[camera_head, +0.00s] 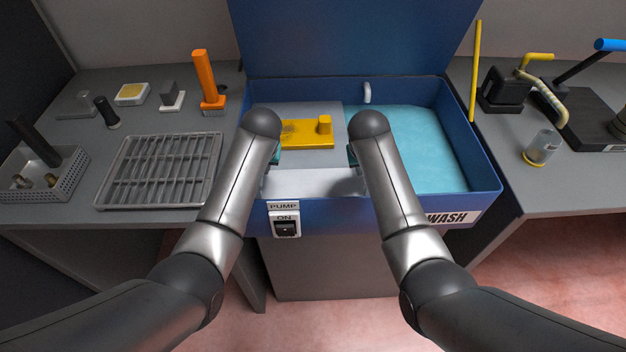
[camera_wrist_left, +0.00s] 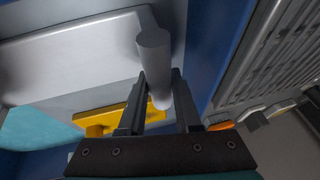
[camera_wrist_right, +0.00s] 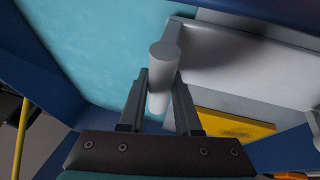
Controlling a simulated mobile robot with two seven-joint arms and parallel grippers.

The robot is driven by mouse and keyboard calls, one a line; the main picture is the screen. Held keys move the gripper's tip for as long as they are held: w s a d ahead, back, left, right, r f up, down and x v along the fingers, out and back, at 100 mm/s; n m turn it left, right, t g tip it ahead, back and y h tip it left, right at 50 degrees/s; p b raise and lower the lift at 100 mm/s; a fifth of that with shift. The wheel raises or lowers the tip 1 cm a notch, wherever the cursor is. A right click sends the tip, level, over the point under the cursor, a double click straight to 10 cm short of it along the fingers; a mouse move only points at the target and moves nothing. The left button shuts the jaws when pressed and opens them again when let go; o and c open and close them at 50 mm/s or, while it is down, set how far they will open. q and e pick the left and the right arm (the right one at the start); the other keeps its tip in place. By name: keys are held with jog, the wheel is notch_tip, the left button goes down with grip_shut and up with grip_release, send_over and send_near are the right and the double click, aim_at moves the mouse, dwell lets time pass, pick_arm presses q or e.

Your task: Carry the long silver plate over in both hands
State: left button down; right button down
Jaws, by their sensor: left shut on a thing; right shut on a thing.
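The long silver plate (camera_head: 312,183) lies level between my two hands at the front of the blue wash tank (camera_head: 480,180). A round grey handle stands at each end of it. My left gripper (camera_wrist_left: 159,75) is shut on one handle (camera_wrist_left: 154,45), with the plate (camera_wrist_left: 75,60) beside it in the left wrist view. My right gripper (camera_wrist_right: 161,78) is shut on the other handle (camera_wrist_right: 163,60), with the plate (camera_wrist_right: 240,65) running to the right. In the head view my forearms hide the jaws and the plate's ends. I cannot tell whether the plate touches the tank.
A yellow block (camera_head: 305,135) sits on a grey surface in the tank, next to teal liquid (camera_head: 420,145). A slotted rack (camera_head: 158,172) and an orange-handled tool (camera_head: 208,85) stand on the left bench. A clear cup (camera_head: 542,147) and black equipment stand on the right.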

pick_arm(q)
jog(key=shift+r, duration=0.2)
pick_arm(e)
jog(key=shift+w+r, duration=0.1)
jog(key=shift+r, duration=0.1)
